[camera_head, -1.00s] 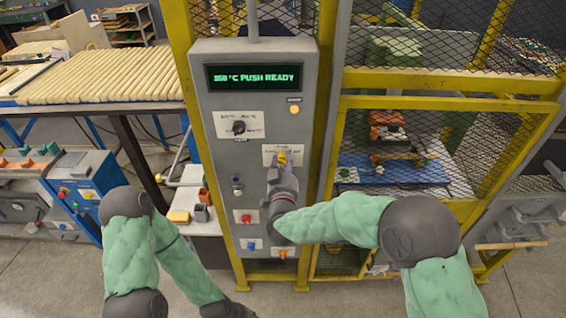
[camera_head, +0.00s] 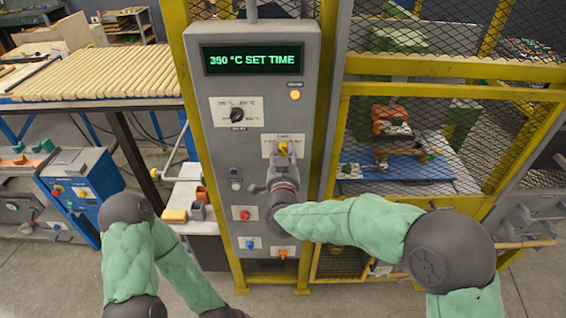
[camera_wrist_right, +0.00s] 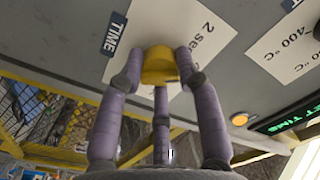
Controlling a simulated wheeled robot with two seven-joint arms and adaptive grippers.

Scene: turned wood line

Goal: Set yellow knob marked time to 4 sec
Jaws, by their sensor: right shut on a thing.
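The yellow knob (camera_head: 283,149) sits on a white label on the grey control panel. In the right wrist view the knob (camera_wrist_right: 159,66) is beside a dark "TIME" tag (camera_wrist_right: 115,35), and "2 sec" is readable on its label. My right gripper (camera_head: 283,168) reaches up to it from below. In the wrist view its purple-grey fingers (camera_wrist_right: 160,75) close around the knob's sides. The fingers and the viewing angle hide much of the label, and I cannot tell which mark the knob points to. The display (camera_head: 253,60) reads "350 °C SET TIME". My left gripper is out of view.
A black knob (camera_head: 237,115) with a temperature label is up and left on the panel. An orange lamp (camera_head: 295,95) glows above the yellow knob. Red (camera_head: 245,215), blue (camera_head: 250,244) and orange (camera_head: 282,253) buttons lie below. Yellow-framed mesh fencing (camera_head: 450,100) stands to the right.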

